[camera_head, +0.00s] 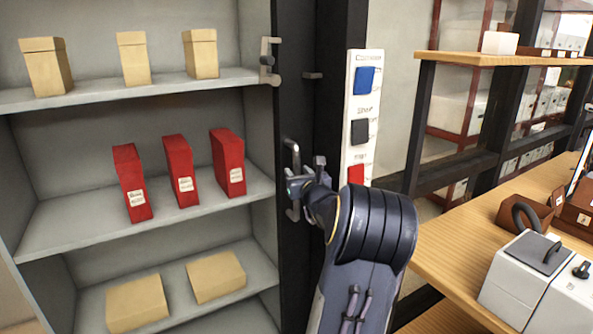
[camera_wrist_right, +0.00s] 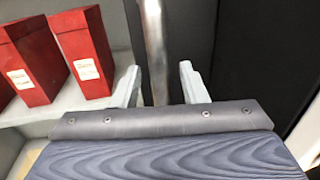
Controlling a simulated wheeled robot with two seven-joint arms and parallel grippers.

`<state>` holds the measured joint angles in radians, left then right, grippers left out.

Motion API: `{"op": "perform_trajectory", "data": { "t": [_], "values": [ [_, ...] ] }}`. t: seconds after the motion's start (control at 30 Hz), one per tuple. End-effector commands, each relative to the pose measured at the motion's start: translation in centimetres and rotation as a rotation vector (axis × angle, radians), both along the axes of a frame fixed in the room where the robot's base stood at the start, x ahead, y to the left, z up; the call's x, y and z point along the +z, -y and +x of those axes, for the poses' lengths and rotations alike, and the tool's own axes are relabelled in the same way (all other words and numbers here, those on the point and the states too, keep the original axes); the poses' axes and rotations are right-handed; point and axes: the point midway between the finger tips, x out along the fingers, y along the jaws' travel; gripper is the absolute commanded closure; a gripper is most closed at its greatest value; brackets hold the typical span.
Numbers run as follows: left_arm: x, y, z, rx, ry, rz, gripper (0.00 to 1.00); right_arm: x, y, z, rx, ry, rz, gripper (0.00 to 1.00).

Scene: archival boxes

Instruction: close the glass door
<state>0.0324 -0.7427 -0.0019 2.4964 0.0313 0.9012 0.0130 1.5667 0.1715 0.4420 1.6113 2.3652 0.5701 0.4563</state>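A tall dark panel (camera_head: 315,80) stands at the right edge of the open shelf cabinet; I take it for the door, though no glass pane is clearly visible. A metal bar handle (camera_head: 291,152) is on it, beside the middle shelf. My right gripper (camera_head: 294,188) is at the lower part of this handle. In the right wrist view the upright handle bar (camera_wrist_right: 156,45) runs down between the two fingers of my right gripper (camera_wrist_right: 160,85). The fingers are apart, with gaps on both sides of the bar. My left gripper is out of view.
The cabinet shelves (camera_head: 80,228) hold red boxes (camera_head: 179,170) and tan boxes (camera_head: 135,303). A metal fitting (camera_head: 268,62) sits higher on the cabinet edge. A labelled white strip (camera_head: 361,120) stands right of the panel. A wooden table (camera_head: 440,245) with a white case (camera_head: 530,280) is at right.

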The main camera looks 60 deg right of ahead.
Motion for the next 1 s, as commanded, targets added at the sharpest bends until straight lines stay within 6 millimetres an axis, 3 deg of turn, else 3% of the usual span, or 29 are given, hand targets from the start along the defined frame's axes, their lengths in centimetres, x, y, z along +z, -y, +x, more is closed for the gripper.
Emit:
{"op": "perform_trajectory", "data": {
  "t": [0.17, 0.47, 0.77, 1.0],
  "values": [
    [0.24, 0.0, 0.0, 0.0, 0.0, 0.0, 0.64, 0.0, 1.12, 1.18, 0.001, 0.001, 0.001, 0.61],
    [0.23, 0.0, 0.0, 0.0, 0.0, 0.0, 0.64, 0.01, 1.32, 1.34, 0.0, 0.001, 0.001, 0.61],
    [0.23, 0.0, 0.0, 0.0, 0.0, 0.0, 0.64, 0.0, 1.31, 1.32, 0.0, 0.001, 0.001, 1.0],
    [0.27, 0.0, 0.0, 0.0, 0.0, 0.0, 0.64, 0.02, 1.39, 1.27, 0.0, 0.001, 0.001, 1.0]
  ]
}}
